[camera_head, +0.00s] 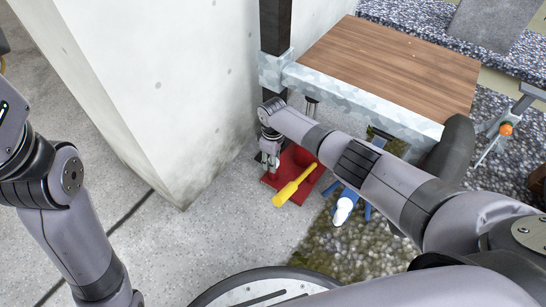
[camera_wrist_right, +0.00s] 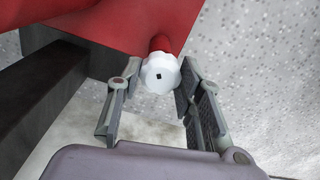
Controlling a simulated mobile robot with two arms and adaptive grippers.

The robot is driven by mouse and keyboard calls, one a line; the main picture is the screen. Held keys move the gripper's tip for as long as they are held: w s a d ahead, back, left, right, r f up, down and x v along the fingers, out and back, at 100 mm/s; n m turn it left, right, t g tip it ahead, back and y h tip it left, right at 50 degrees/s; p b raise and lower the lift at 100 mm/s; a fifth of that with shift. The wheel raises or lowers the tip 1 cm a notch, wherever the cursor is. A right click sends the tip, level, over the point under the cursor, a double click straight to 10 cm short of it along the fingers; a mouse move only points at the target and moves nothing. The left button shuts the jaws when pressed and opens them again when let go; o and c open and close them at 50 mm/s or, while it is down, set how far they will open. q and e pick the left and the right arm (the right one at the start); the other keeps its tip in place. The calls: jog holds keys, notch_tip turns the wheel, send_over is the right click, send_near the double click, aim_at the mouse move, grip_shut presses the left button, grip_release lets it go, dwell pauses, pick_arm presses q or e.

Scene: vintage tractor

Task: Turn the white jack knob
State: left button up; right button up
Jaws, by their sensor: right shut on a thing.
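The white jack knob (camera_wrist_right: 162,73) is a scalloped white disc with a small dark square at its centre, on a red stub of the red jack (camera_wrist_right: 140,20). My right gripper (camera_wrist_right: 157,80) is shut on the knob, one finger on each side of it. In the head view, my right gripper (camera_head: 270,160) is low at the left edge of the red jack (camera_head: 307,163). The knob is too small or hidden to make out there. The jack has a yellow handle (camera_head: 294,186) slanting toward me. My left arm shows at the left, but its gripper is out of view.
A wooden platform (camera_head: 385,65) with a grey metal edge (camera_head: 350,100) overhangs behind the jack. A pale wall (camera_head: 165,80) stands close on the left. A blue thing with a white end (camera_head: 343,210) is right of the jack. Bare concrete floor (camera_head: 210,230) lies in front.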

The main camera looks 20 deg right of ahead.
jog(key=n, duration=0.4)
jog(key=shift+n, duration=0.3)
jog(key=shift+a, duration=0.1)
jog(key=shift+n, duration=0.3)
jog(key=o, duration=1.2)
jog(key=shift+c, duration=0.2)
jog(key=shift+r, duration=0.15)
notch_tip(320, 180, up, 12)
